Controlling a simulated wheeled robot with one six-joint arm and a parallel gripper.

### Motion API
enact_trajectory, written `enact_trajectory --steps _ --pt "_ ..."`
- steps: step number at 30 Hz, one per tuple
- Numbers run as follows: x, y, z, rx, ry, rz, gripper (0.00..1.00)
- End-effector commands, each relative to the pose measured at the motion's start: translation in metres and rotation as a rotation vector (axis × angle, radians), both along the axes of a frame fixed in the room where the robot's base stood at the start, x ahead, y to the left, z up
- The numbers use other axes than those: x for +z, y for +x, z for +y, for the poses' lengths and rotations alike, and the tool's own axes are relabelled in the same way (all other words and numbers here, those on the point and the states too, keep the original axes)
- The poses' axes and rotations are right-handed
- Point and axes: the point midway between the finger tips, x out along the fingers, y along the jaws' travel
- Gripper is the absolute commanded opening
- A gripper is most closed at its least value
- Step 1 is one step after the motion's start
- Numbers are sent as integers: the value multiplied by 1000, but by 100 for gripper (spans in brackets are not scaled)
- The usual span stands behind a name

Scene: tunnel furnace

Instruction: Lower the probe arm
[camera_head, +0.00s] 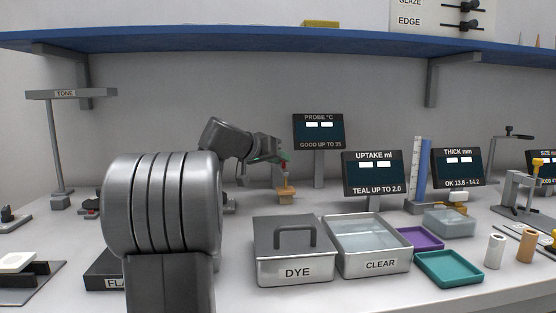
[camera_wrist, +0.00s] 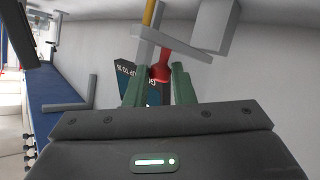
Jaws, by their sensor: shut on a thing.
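My gripper (camera_head: 283,158) is at the back of the bench, just left of the probe display. Its two green fingers (camera_wrist: 158,88) are shut on a red knob (camera_wrist: 160,66) in the wrist view. The red knob meets a grey bar (camera_wrist: 175,42), which looks like the probe arm. A thin yellow rod (camera_wrist: 149,14) shows by the bar. In the head view the red is small between the fingertips, and a tan block (camera_head: 286,193) is just below it. The rest of the probe arm is mostly hidden by my gripper there.
The probe display (camera_head: 318,131) reads "GOOD UP TO 35" and stands close behind. The lidded DYE tank (camera_head: 293,270) and open CLEAR tank (camera_head: 375,264) are in front. A blue shelf (camera_head: 250,42) runs above. Purple (camera_head: 420,238) and teal (camera_head: 449,268) trays lie right.

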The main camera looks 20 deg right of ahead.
Motion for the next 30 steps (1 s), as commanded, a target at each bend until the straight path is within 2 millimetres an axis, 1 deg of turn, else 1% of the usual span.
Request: enact_trajectory --steps 1,8,9,11,19,22,26,30 --pt "-6 -1 -1 -4 7 9 0" --pt "-7 -1 -1 -5 7 11 0" --pt "-7 -1 -1 -5 7 11 30" --pt "-6 -1 -1 -4 7 9 42" --pt "-3 0 0 -2 4 4 43" --pt "0 -2 4 -1 4 3 43" --pt "9 -9 19 1 3 1 43" --pt "21 -21 46 2 3 3 43"
